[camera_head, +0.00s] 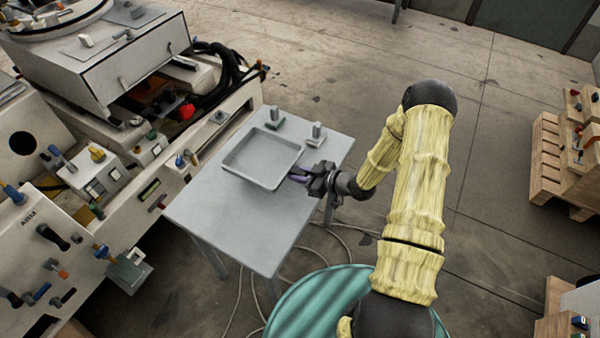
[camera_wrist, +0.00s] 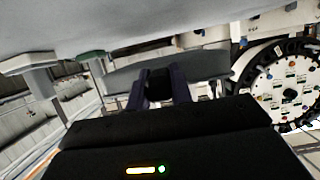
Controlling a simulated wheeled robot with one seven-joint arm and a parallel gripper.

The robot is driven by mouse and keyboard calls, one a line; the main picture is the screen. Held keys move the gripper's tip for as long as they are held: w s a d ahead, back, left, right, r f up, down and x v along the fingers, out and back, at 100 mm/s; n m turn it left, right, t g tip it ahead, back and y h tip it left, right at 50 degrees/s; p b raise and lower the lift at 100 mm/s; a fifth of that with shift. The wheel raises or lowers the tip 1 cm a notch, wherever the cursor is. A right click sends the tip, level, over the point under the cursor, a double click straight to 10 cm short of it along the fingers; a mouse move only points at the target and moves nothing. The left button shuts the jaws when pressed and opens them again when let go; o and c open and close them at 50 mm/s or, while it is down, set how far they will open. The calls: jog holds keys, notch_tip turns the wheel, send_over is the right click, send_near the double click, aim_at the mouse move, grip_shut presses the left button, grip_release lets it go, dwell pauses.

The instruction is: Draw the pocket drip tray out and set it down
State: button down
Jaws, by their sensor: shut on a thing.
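The drip tray (camera_head: 262,152), a shallow grey square pan with a raised rim, is level over the table, toward its back half. My gripper (camera_head: 299,174) reaches in from the right and is shut on the tray's near right edge. In the wrist view the dark fingers (camera_wrist: 161,86) meet the grey tray (camera_wrist: 205,66), and that picture looks upside down. The grey table (camera_head: 235,222) lies under the tray. I cannot tell whether the tray touches the tabletop or hangs just above it.
Two small grey blocks with upright posts, one with a green base (camera_head: 274,119) and one behind the gripper (camera_head: 316,137), stand on the table. The machine (camera_head: 105,150) is close on the left. The table's front part is clear. A teal drum (camera_head: 310,305) and wooden pallet (camera_head: 553,165) stand nearby.

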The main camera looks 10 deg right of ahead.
aim_at(300, 189)
jog(key=shift+s+d+f, duration=0.1)
jog(key=shift+s+d, duration=0.05)
jog(key=shift+f+b, duration=2.15)
jog(key=shift+f, duration=0.7)
jog(key=c, duration=1.2)
grip_release()
jog(key=shift+o, duration=0.2)
jog(key=v, duration=1.7)
jog(key=shift+d, duration=0.15)
